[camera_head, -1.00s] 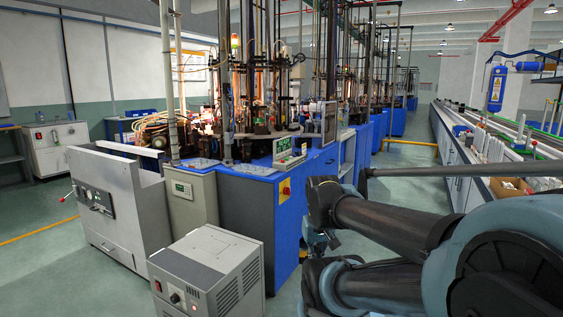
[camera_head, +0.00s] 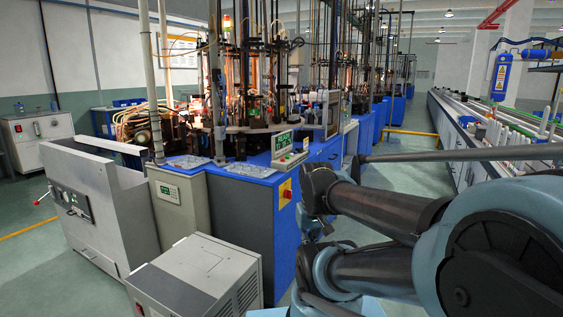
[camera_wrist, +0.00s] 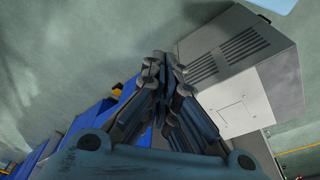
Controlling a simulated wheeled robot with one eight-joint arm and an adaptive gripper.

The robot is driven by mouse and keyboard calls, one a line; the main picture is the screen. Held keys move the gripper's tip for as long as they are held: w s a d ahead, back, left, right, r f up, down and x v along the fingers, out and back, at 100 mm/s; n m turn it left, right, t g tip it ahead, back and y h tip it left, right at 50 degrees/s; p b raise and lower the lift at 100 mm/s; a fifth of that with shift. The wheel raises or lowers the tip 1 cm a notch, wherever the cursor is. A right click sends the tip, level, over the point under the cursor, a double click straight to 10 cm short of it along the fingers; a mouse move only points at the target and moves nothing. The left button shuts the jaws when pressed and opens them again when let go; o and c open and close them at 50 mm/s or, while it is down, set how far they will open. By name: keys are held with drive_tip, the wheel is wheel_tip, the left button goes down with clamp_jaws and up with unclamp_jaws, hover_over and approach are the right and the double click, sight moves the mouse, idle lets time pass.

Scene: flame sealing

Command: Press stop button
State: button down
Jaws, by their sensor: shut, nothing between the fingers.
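A small yellow plate with a red spot (camera_head: 286,193), which looks like the stop button, is on the side of the blue machine cabinet (camera_head: 240,225) in the head view. A yellow patch (camera_wrist: 117,88) on the blue cabinet in the wrist view may be the same plate; it is too small to tell. My gripper (camera_wrist: 162,62) is shut and empty in the wrist view, with its fingertips together. It is apart from the yellow patch. In the head view my arm reaches in from the right, and I cannot make out the fingers clearly.
A grey box with vents (camera_head: 200,278) stands in front of the cabinet; it also shows in the wrist view (camera_wrist: 235,65), close to my gripper. A control panel (camera_head: 290,150) sits on the cabinet. A grey cabinet (camera_head: 105,205) is at left. Green floor (camera_head: 400,170) lies open along the aisle.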

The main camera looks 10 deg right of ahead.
wheel_tip(320, 180, up, 23)
drive_tip(key=m+t, duration=0.7)
drive_tip(key=m, duration=0.2)
hover_over(283, 160)
drive_tip(key=w+d, duration=0.1)
drive_tip(key=shift+r, duration=0.15)
drive_tip(key=shift+f, duration=4.4)
